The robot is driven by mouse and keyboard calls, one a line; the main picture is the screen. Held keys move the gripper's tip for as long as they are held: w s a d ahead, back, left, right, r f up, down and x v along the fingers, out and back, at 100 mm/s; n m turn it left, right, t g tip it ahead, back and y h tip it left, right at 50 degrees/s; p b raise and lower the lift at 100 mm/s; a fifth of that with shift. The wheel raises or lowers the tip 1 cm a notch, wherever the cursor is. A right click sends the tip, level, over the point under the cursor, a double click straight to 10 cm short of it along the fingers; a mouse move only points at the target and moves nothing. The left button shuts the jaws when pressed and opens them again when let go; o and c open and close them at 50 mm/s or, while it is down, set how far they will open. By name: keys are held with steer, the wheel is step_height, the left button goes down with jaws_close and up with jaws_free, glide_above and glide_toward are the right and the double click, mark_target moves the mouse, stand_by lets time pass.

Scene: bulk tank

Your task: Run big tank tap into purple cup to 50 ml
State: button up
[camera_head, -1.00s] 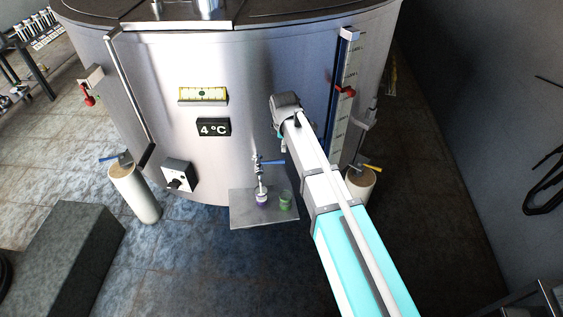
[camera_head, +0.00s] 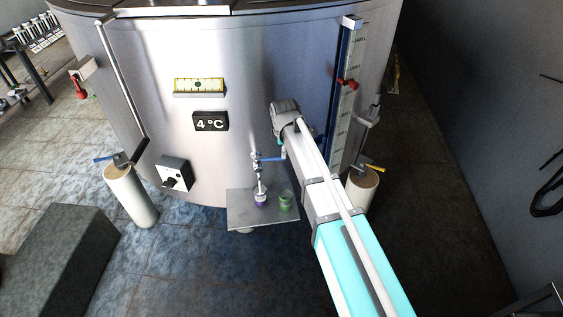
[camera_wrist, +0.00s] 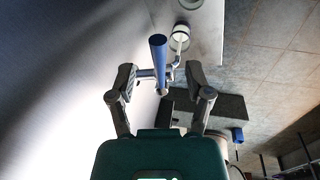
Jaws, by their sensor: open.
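The big tank (camera_head: 240,60) is a large shiny metal vessel. Its small tap (camera_head: 258,165) is low on the front, with a blue lever (camera_head: 273,159) pointing right. The purple cup (camera_head: 261,201) stands on a metal tray under the spout. In the wrist view, the cup (camera_wrist: 181,31) shows a white inside, and a pale streak runs from the spout to it; I cannot tell the level. My gripper (camera_wrist: 160,74) is open, its fingers either side of the blue lever (camera_wrist: 158,58), with gaps visible. In the head view my arm mostly hides the gripper.
A green cup (camera_head: 286,201) stands just right of the purple cup on the tray (camera_head: 240,216). Pale cylinders with valves stand left (camera_head: 130,197) and right (camera_head: 362,188). A dark block (camera_head: 62,245) lies on the floor at left, and a wall is at right.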

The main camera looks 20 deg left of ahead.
mark_target(275, 158)
steer(key=shift+w+a+f+b, duration=0.1)
steer(key=shift+w+f+b, duration=0.1)
steer(key=shift+f+b, duration=0.8)
steer(key=shift+w+a+f+b, duration=0.1)
steer(key=shift+w+f+b, duration=0.1)
steer(key=shift+f+b, duration=0.8)
steer(key=shift+w+f+b, duration=0.2)
steer(key=shift+f+b, duration=0.65)
steer(key=shift+f, duration=0.3)
steer(key=shift+c, duration=0.3)
jaws_close()
